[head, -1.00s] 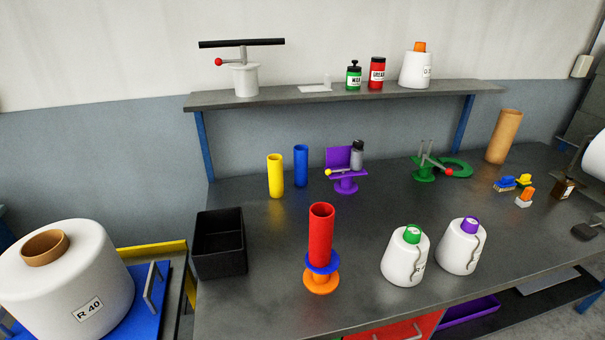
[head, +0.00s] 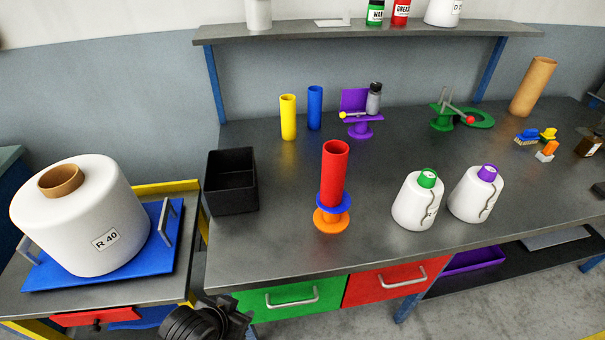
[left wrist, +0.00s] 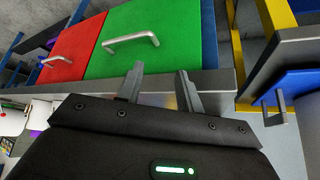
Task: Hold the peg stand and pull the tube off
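The peg stand (head: 331,220) has an orange base and a blue disc. It stands upright near the front middle of the grey workbench. The red tube (head: 334,172) sits upright on it, above the blue disc, and hides any peg inside. My left gripper shows in the left wrist view (left wrist: 160,88) with two grey fingers apart and nothing between them. It is in front of the bench near the green drawer, well away from the stand. In the head view only a dark part of my left arm shows at the bottom edge. My right gripper is not in view.
A black bin (head: 231,181) stands left of the tube. The green drawer (head: 290,300) is below the bench edge. A large white spool (head: 85,225) stands left.

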